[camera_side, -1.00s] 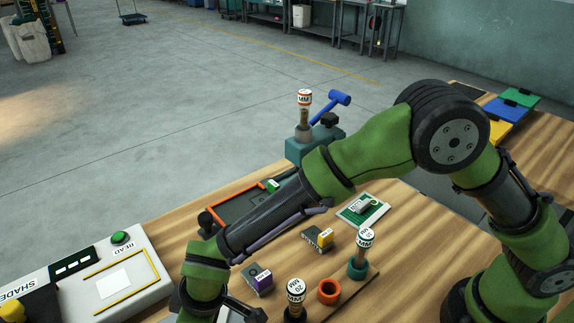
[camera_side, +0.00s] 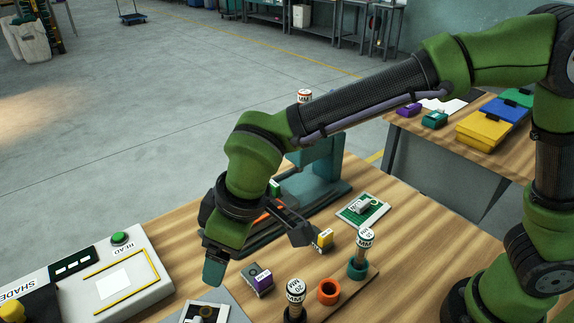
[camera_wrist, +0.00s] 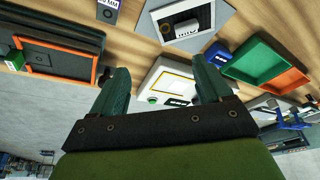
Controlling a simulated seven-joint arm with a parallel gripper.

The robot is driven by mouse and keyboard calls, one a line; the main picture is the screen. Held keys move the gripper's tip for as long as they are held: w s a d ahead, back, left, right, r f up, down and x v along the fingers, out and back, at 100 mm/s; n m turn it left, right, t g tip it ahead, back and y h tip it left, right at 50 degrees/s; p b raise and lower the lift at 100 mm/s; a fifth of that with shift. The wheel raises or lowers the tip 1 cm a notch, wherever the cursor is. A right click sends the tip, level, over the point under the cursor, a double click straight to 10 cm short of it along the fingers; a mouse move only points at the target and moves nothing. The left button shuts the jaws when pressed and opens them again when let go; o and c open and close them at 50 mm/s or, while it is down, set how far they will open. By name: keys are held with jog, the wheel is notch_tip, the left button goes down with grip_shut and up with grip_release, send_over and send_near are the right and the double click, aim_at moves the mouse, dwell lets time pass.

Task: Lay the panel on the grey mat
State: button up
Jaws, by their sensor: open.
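A white-framed dark panel (camera_side: 205,314) with a small round-topped piece on it lies on the grey mat (camera_side: 236,306), cut by the bottom edge of the side view. In the wrist view the framed panel (camera_wrist: 182,12) with a white labelled piece lies on the grey mat (camera_wrist: 148,20), beyond my fingertips. My gripper (camera_side: 214,274) is above and behind the mat in the side view, clear of the panel. In the wrist view its two teal fingers (camera_wrist: 160,72) are wide apart with nothing held between them. Another white-bordered green panel (camera_side: 352,217) lies on the wooden table.
A white reader box (camera_side: 105,275) stands left of my gripper. Yellow (camera_side: 325,238) and purple (camera_side: 264,281) tagged blocks and a labelled plug stand (camera_side: 357,268) are to the right. Green (camera_wrist: 262,60) and orange trays (camera_wrist: 293,80) show in the wrist view.

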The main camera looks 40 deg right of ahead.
jog(key=d+r+m+t, duration=0.1)
jog(key=d+r+m, duration=0.25)
jog(key=d, duration=0.45)
jog(key=d+r+m+t, duration=0.15)
jog(key=d+r, duration=0.25)
jog(key=d, duration=0.5)
jog(key=s+d+m+t, duration=0.2)
jog(key=s+d+m, duration=0.4)
jog(key=s+d, duration=0.3)
jog(key=shift+s+d, duration=0.15)
jog(key=shift+d, duration=1.9)
jog(key=shift+r, duration=0.15)
